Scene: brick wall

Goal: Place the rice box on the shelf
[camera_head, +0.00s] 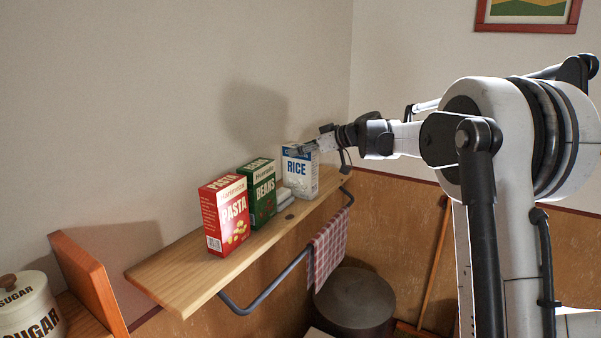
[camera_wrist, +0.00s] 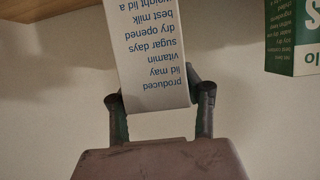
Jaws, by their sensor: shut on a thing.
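The rice box (camera_head: 299,175), white with a blue top and blue RICE lettering, is upright at the far right end of the wooden shelf (camera_head: 172,277). My gripper (camera_head: 311,149) is at its upper right edge. In the wrist view my gripper (camera_wrist: 160,104) has a finger on each side of the white rice box (camera_wrist: 146,50), whose side panel carries blue text. The gripper is shut on the box. The box's base looks to be at the shelf surface, but I cannot tell whether it touches.
A checked towel (camera_head: 328,250) hangs from a rail below. A sugar canister (camera_head: 28,305) is at lower left. The shelf's left end is clear.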

